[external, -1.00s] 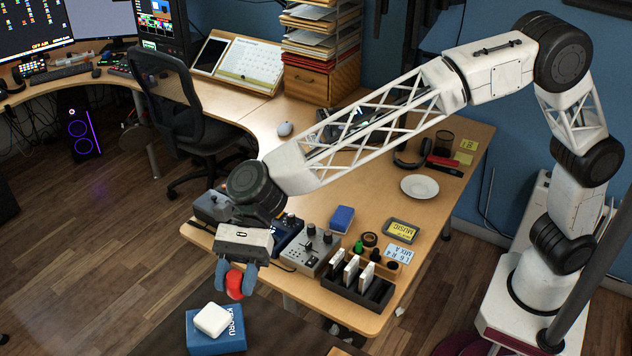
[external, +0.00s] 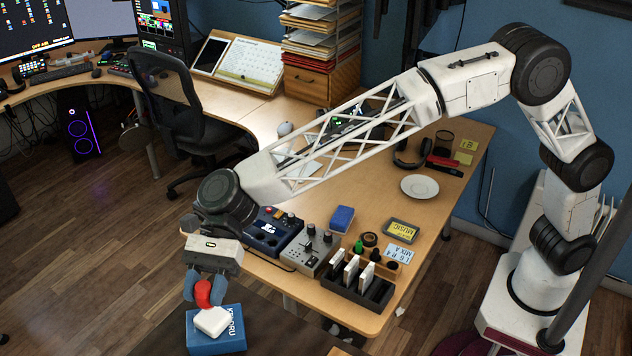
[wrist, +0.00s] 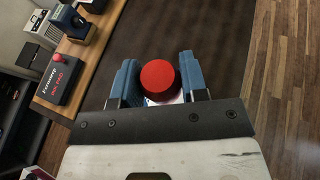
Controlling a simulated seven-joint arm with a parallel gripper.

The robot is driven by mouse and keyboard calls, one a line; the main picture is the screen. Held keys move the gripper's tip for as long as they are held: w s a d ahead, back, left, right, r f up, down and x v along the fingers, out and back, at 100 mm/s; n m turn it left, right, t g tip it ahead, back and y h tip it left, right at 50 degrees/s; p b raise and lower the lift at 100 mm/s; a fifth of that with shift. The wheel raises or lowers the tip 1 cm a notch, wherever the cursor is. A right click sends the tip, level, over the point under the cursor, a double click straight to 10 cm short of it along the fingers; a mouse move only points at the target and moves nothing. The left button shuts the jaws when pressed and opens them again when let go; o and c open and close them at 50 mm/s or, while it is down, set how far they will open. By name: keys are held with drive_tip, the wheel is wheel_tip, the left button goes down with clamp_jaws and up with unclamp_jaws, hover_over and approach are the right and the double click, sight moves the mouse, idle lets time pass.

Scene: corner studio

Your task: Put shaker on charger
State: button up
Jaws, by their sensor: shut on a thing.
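The red rounded shaker (external: 203,294) is gripped between the blue fingers of my gripper (external: 204,288). In the wrist view the shaker (wrist: 159,80) sits between both fingertips. The white rounded-square pad, which looks like the charger (external: 212,321), lies on top of a blue box (external: 218,343). In the external view the shaker appears just above the pad's back left edge; I cannot tell whether they touch. In the wrist view the shaker hides most of the pad, with only a bit of white showing beside it.
The blue box stands in front of the wooden desk (external: 300,298), on a dark surface (external: 275,325). Audio devices (external: 315,252) and a black rack with white cards (external: 358,288) line the desk's near edge. The wooden floor (external: 90,260) to the left is open.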

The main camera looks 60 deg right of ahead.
drive_tip(key=shift+f, duration=1.65)
drive_tip(key=shift+f, duration=0.2)
drive_tip(key=o, duration=0.9)
drive_tip(key=shift+r, duration=0.2)
drive_tip(key=v, duration=1.2)
drive_tip(key=shift+w, duration=0.1)
